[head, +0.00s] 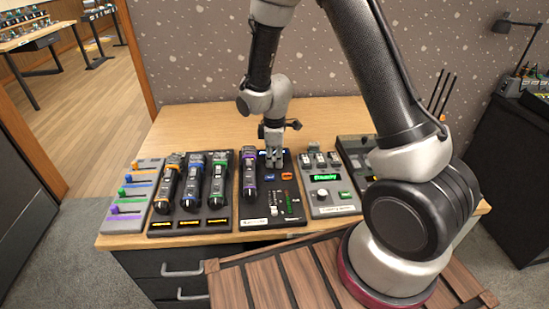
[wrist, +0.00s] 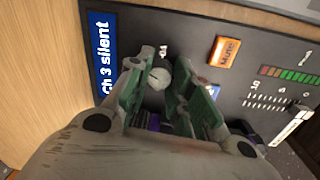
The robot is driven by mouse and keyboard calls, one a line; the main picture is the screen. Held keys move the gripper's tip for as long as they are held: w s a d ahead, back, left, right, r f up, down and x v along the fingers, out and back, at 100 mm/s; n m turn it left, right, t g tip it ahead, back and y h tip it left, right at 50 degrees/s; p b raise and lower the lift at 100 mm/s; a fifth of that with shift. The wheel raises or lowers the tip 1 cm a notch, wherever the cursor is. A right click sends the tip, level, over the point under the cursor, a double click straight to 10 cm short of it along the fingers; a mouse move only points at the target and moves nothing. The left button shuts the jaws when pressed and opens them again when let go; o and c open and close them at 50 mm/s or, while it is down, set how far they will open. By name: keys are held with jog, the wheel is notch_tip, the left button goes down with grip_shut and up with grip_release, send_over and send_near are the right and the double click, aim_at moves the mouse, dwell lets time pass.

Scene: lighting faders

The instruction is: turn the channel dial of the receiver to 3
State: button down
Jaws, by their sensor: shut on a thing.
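The receiver (head: 262,219) is a dark panel on the wooden desk. Its blue display (wrist: 105,52) reads "Ch 3 silent" in the wrist view. The channel dial is a small round pale knob (wrist: 157,74) beside that display. My gripper (head: 273,164) points down at the panel's upper part. In the wrist view its green-padded fingers (wrist: 158,88) stand on either side of the knob and are shut on it. The dial's pointer and part of its scale are hidden by the fingers. In the head view the gripper covers the dial.
An orange Mute button (wrist: 227,52), level lights and a white fader (wrist: 291,122) lie on the same panel. A purple-banded microphone (head: 249,174) lies at its left. A microphone rack (head: 190,229) and colored faders (head: 125,209) are further left; a grey box with a green display (head: 331,196) is right.

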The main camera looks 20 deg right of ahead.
aim_at(274, 161)
jog(key=shift+m, duration=0.6)
jog(key=c, duration=1.2)
grip_release()
jog(key=shift+c, duration=0.2)
notch_tip(274, 161, up, 12)
jog(key=shift+s+a, duration=0.15)
jog(key=shift+s, duration=0.2)
